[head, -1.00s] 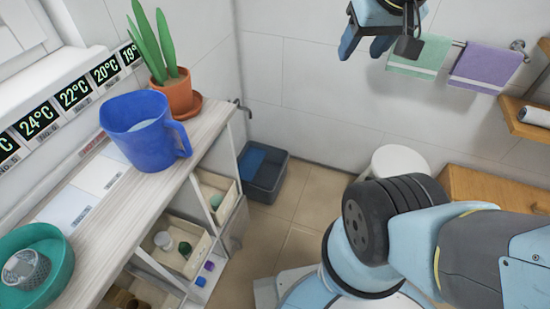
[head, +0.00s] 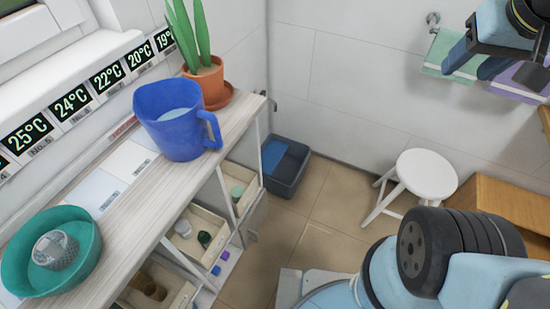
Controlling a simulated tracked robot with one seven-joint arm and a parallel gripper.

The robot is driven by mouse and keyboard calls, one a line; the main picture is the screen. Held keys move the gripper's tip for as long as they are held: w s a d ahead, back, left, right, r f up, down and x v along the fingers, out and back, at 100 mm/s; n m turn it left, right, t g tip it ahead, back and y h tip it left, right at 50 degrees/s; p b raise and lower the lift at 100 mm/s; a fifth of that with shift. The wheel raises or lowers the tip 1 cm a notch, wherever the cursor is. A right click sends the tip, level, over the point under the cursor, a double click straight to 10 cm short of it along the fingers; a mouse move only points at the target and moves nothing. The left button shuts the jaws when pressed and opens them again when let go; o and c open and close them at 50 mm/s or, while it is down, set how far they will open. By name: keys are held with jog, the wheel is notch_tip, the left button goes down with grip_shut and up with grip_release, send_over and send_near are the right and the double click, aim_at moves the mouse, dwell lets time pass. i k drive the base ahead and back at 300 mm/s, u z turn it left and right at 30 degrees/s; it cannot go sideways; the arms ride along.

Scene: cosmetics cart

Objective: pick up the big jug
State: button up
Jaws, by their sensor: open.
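The big jug (head: 172,135) is blue, with a handle on its right side and pale contents inside. It stands upright on the wooden counter top, in front of the potted plant. My gripper (head: 468,66) is at the upper right of the head view, raised and well apart from the jug. Its two blue fingers are parted, with nothing seen between them. Part of my arm shows at the lower right.
A terracotta plant pot (head: 205,84) stands just behind the jug. A green basin (head: 80,258) with a grey strainer cup (head: 56,249) is at the counter's near left. A white stool (head: 427,173) and a dark bin (head: 284,168) stand on the floor. Open drawers sit below the counter (head: 108,245).

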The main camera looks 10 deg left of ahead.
aim_at(173, 112)
jog(key=u, duration=0.05)
jog(key=k, duration=0.5)
jog(key=u, duration=0.6)
jog(key=i, duration=1)
jog(key=z, duration=0.05)
jog(key=k, duration=0.5)
jog(key=u, duration=3.35)
jog(key=k, duration=0.15)
jog(key=z, duration=1.2)
